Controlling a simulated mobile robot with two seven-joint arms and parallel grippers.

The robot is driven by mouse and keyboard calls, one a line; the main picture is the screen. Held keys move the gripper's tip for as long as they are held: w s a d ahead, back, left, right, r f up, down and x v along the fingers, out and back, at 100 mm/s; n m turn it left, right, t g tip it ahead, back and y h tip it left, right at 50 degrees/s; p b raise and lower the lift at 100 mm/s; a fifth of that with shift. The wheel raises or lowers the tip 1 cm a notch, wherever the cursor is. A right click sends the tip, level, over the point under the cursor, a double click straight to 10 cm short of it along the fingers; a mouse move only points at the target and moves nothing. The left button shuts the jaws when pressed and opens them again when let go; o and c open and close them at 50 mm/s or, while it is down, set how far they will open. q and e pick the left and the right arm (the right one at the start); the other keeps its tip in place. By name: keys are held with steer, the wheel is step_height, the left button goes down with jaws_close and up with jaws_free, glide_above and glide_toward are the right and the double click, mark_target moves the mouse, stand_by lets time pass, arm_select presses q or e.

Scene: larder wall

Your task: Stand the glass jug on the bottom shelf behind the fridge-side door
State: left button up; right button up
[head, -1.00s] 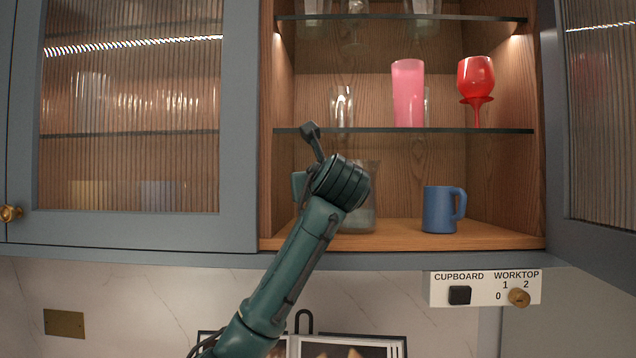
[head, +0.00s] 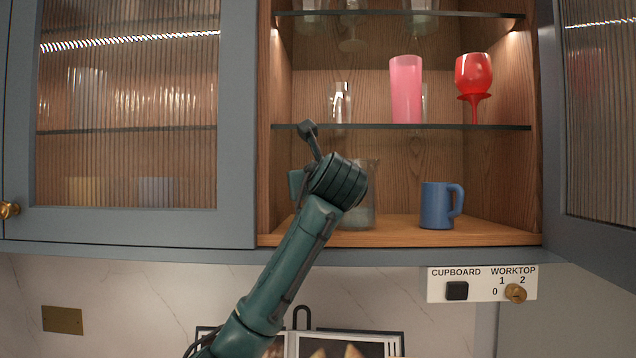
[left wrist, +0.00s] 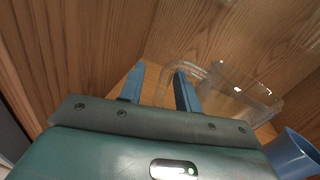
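The clear glass jug (head: 362,212) stands upright on the wooden bottom shelf (head: 480,232) of the open cupboard, partly hidden behind my left arm in the head view. In the left wrist view the jug (left wrist: 240,97) is at the right with its handle towards my gripper. My left gripper (left wrist: 160,78) is open, its two blue fingers apart. The handle's near part shows between them, and I cannot tell whether it touches either finger. In the head view my wrist hides the fingers. My right gripper is in neither view.
A blue mug (head: 436,206) stands right of the jug. A glass shelf (head: 480,127) above carries a pink tumbler (head: 406,90), a red goblet (head: 473,75) and clear glasses. The right door (head: 597,120) is open; the left ribbed-glass door (head: 130,170) is shut.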

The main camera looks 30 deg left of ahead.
arm_select(q)
steer(key=b+v, duration=0.3)
steer(key=v, duration=0.9)
steer(key=shift+b, duration=0.4)
steer(key=shift+d, duration=0.1)
